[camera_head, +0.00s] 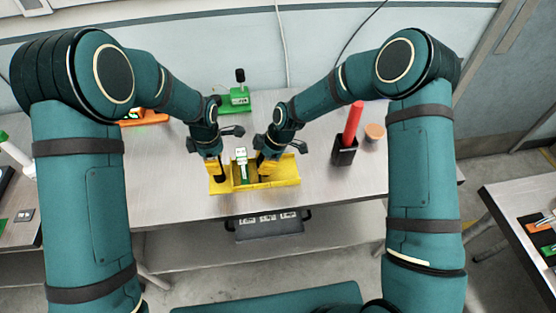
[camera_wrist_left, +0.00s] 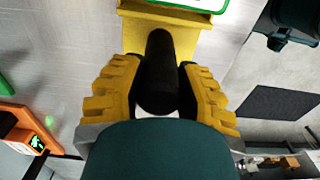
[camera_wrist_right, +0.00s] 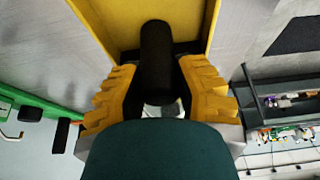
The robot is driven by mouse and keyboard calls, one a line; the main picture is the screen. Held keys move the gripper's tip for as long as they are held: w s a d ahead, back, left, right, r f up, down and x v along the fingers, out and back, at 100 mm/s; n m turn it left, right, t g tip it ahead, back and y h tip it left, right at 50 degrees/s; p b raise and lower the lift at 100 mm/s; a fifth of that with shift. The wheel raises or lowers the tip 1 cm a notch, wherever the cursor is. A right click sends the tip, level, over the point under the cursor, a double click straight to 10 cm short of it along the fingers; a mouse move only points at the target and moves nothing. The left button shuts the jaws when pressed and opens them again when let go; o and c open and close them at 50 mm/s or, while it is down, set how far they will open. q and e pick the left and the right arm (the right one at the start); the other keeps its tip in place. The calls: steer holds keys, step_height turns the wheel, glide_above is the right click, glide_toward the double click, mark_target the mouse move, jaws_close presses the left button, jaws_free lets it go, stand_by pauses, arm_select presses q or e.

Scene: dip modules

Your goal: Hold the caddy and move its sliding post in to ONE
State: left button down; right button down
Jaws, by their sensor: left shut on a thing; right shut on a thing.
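The yellow caddy (camera_head: 287,176) sits on the grey table, with a green and white piece (camera_head: 241,163) standing near its middle. My left gripper (camera_head: 217,170) is at the caddy's left end. In the left wrist view it is shut on a black round post (camera_wrist_left: 159,62) over a yellow part of the caddy (camera_wrist_left: 135,35). My right gripper (camera_head: 268,160) is right of the green piece. In the right wrist view it is shut on another black round post (camera_wrist_right: 157,52) inside a yellow walled channel (camera_wrist_right: 103,22). The lower ends of both posts are partly hidden. I cannot read any position mark.
A green block with a black knob (camera_head: 236,98) stands behind the caddy. An orange thing (camera_head: 150,117) is at the back left. A red stick (camera_head: 353,122) in a black holder (camera_head: 344,152) and a round tan thing (camera_head: 375,131) stand to the right. The table between caddy and holder is clear.

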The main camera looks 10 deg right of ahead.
steer(key=shift+a+f, duration=0.1)
steer(key=shift+a, duration=0.5)
steer(key=c, duration=0.6)
jaws_free()
steer(key=shift+c, duration=0.2)
steer(key=shift+d, duration=0.1)
steer(key=v, duration=1.2)
steer(key=shift+s, duration=0.1)
